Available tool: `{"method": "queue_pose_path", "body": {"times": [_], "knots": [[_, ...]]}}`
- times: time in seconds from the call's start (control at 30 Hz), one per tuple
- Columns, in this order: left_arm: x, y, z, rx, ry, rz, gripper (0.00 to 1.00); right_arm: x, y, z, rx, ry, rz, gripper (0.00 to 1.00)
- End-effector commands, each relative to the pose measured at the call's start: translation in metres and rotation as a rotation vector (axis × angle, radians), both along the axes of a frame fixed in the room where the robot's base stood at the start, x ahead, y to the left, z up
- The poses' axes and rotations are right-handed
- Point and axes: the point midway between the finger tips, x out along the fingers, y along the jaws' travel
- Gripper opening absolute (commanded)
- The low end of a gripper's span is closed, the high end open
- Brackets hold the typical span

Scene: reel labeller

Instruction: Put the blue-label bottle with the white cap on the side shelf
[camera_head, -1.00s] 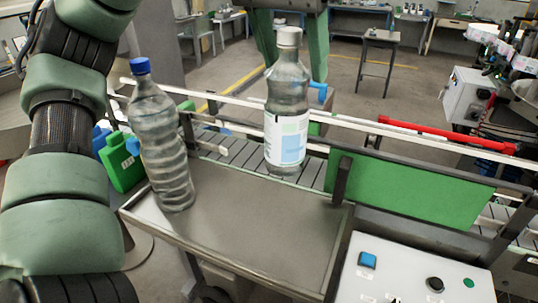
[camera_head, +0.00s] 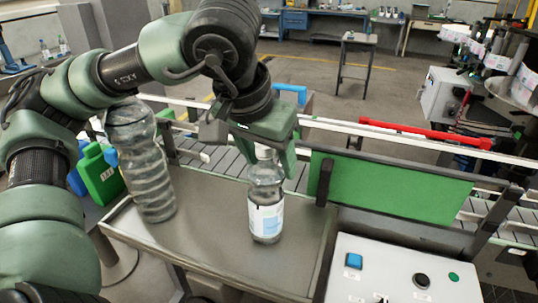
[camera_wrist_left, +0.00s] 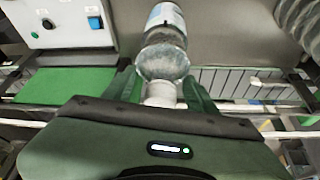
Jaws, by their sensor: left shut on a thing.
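The blue-label bottle (camera_head: 266,196) is clear, with a white and pale blue label and a white cap. It is upright at the side shelf (camera_head: 215,245), a grey metal tray in front of the conveyor. Its base shows against the tray's right part; I cannot tell whether it touches. My left gripper (camera_head: 268,150) is shut on the bottle's cap and neck from above. In the left wrist view the white cap (camera_wrist_left: 160,93) sits between the green fingers (camera_wrist_left: 162,95), with the bottle (camera_wrist_left: 163,55) beyond. My right gripper is not in view.
A larger clear bottle (camera_head: 142,165) stands at the tray's left end, its top hidden by my left arm. The conveyor (camera_head: 228,160) with its rail and green panel (camera_head: 390,195) runs behind. A control box (camera_head: 400,275) stands at the right. The tray's middle is clear.

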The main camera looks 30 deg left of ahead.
Motion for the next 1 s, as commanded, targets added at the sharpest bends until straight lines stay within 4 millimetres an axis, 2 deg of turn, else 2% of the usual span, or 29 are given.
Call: {"method": "queue_pose_path", "body": {"times": [0.37,0.4,0.47,0.77,0.87,1.0], "knots": [[0.001,0.000,-0.004,-0.001,-0.003,0.001,0.00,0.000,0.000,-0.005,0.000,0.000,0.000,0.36],[0.000,0.000,-0.003,0.000,-0.001,0.000,0.66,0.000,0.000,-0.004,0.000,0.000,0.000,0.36],[0.000,0.000,-0.003,0.000,-0.001,0.000,0.79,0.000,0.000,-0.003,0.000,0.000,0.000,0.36],[0.000,0.000,-0.002,0.000,-0.001,0.001,0.79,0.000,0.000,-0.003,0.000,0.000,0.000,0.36],[0.000,0.000,0.003,0.001,-0.001,0.001,0.79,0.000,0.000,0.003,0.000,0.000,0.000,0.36],[-0.007,-0.001,0.018,-0.001,-0.005,0.001,0.79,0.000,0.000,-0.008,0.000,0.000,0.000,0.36]]}}
